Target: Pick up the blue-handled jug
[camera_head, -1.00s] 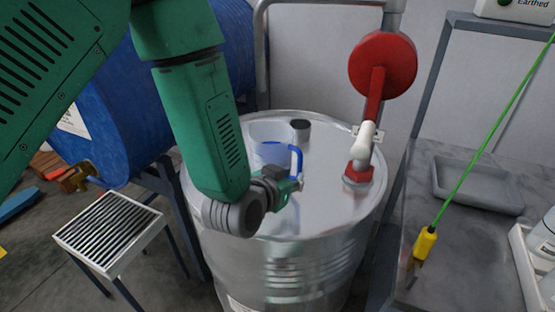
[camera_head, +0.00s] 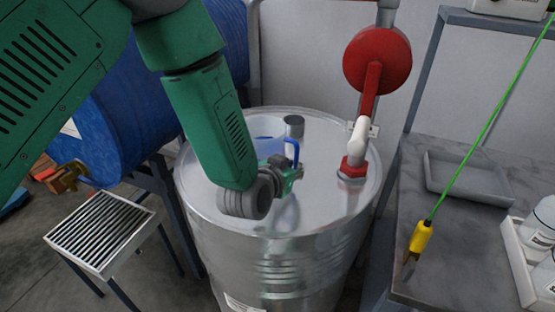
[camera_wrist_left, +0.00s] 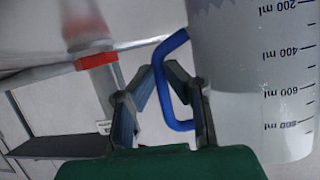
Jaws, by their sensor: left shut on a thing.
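The blue-handled jug (camera_head: 268,145) is at the drum's top, partly hidden behind my left arm. In the left wrist view its clear body (camera_wrist_left: 245,75), with dark millilitre marks, fills the right side. Its blue handle (camera_wrist_left: 172,85) runs between the two fingers of my left gripper (camera_wrist_left: 165,72). In the head view the handle (camera_head: 295,152) rises beside my left gripper (camera_head: 292,174). My left gripper is shut on the handle. I cannot tell whether the jug's base touches the drum top. My right gripper is not in view.
The steel drum (camera_head: 325,205) carries a dark cap (camera_head: 293,126) behind the jug and a red and white pump (camera_head: 359,140) to its right. A blue drum (camera_head: 125,115) and slatted stand (camera_head: 98,232) are at left. A grey bench (camera_head: 380,268) with a tray (camera_head: 470,180) is at right.

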